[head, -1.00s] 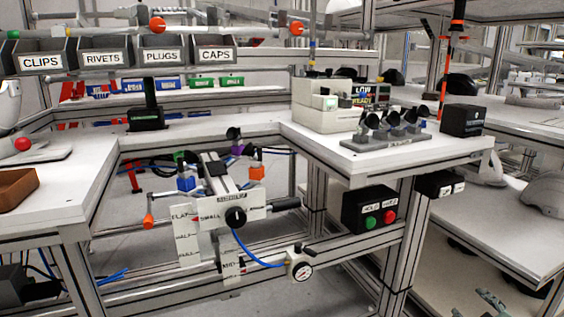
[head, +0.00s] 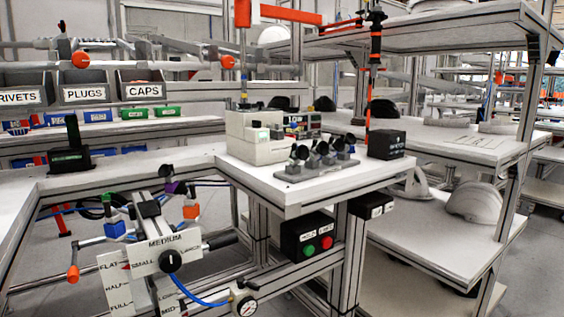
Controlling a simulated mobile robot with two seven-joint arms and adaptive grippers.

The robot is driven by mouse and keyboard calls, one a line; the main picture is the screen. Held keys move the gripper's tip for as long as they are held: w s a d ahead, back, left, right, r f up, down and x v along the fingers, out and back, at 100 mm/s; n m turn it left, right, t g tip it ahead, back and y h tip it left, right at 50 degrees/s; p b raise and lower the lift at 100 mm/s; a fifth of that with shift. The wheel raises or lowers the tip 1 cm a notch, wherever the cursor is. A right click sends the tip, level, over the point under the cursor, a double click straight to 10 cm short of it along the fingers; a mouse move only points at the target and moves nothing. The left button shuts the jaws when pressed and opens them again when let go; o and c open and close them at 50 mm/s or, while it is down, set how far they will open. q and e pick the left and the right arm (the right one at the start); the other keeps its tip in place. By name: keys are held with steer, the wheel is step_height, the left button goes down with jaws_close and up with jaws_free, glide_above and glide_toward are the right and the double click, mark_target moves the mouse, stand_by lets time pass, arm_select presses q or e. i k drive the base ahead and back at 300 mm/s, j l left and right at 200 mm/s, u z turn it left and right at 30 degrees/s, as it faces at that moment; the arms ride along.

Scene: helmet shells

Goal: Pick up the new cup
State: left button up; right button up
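Several black cups stand in a row on a grey rack (head: 316,170) on the white bench at the centre of the head view. One black cup (head: 299,153) is at the rack's left end. Another black cup (head: 166,171) sits at the back of the white fixture (head: 165,250) at lower left. I cannot tell which cup is the new one. Neither of my grippers shows in this view.
A beige box unit (head: 250,138) stands left of the rack. A black box (head: 386,144) and an orange-black pole (head: 371,95) stand at right. A button box (head: 307,240) hangs under the bench. White helmet shells (head: 474,203) lie on the right shelf.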

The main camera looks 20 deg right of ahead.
mark_target(301, 153)
steer(key=l+u, duration=0.4)
steer(key=l, duration=1.5)
